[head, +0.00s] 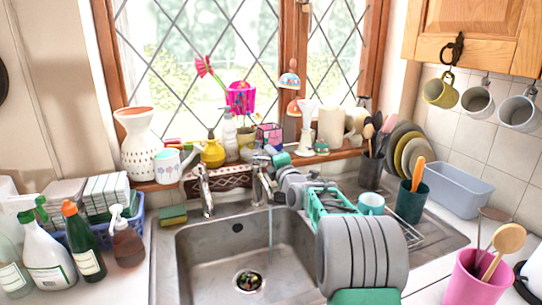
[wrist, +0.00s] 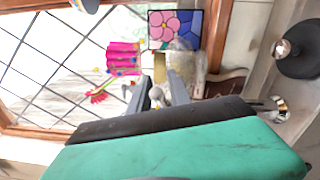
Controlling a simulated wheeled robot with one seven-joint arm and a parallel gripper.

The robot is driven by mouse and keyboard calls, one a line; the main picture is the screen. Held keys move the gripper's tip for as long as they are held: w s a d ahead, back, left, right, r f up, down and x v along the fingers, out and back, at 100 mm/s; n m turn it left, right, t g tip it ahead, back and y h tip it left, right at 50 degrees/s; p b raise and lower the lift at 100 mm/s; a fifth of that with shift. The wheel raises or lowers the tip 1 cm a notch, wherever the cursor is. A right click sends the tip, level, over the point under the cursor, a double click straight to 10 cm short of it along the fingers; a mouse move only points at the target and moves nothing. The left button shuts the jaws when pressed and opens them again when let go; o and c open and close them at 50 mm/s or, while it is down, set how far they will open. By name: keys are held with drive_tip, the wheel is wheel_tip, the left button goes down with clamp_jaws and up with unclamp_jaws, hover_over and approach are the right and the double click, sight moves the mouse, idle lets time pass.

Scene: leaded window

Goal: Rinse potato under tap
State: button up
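The metal sink (head: 205,255) is in the lower middle of the head view. A chrome tap (head: 258,182) stands behind it, and a thin stream of water (head: 270,235) falls into the basin. A second tap (head: 206,190) stands to the left. My gripper (wrist: 155,88), teal with grey fingers, looks open in the wrist view, its fingers apart. A pale knob-like thing shows between them, seemingly in the background. In the head view my gripper (head: 264,156) is small, beside the tap and in front of the sill. I cannot make out a potato in either view.
The sill holds a jug (head: 140,150) and several ornaments. Bottles (head: 85,245) stand left. A green rack (head: 318,205) and dark cup (head: 411,203) stand right. The basin's left side is clear.

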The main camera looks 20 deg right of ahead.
clamp_jaws()
idle(1.1)
